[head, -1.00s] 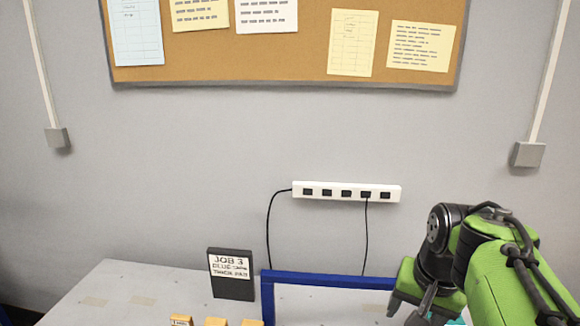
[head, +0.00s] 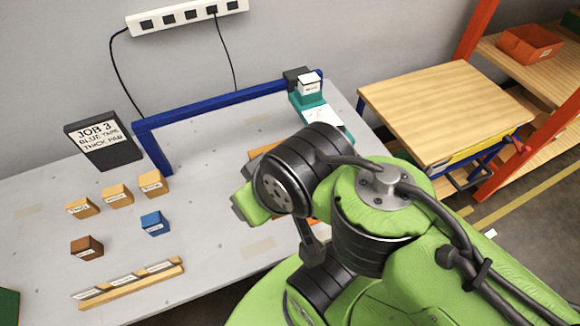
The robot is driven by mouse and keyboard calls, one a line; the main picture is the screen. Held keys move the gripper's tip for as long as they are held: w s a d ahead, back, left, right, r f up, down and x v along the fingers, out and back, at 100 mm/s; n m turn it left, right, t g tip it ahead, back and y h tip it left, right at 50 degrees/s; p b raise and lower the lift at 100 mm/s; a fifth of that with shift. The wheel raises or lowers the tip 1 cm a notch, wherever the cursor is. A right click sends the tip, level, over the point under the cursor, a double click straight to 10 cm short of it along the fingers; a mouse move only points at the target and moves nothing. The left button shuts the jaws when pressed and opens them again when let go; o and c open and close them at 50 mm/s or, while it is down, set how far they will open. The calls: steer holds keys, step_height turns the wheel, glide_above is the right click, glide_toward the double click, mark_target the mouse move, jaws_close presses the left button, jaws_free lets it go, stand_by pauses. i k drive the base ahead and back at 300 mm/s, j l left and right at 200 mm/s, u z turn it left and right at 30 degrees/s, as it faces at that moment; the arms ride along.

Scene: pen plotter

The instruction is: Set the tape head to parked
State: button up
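A dark block with a white label (head: 300,80) sits at the right end of the blue gantry bar (head: 225,100); it may be the tape head, but its label is too small to read. A teal device (head: 312,108) with a white face stands right below it on the table. My green and black arm covers the table's right front part. My gripper's fingers are hidden behind the arm, so their opening does not show. An orange part shows partly behind the arm.
A dark sign (head: 104,148) reads JOB 3, BLUE TAPE, THICK PAD. Several orange blocks (head: 117,195), a blue block (head: 155,223), a brown block (head: 87,247) and a wooden rack (head: 130,284) stand at left. A wooden-topped bench (head: 440,105) stands right.

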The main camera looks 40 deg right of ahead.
mark_target(306, 106)
steer(key=z, duration=1.4)
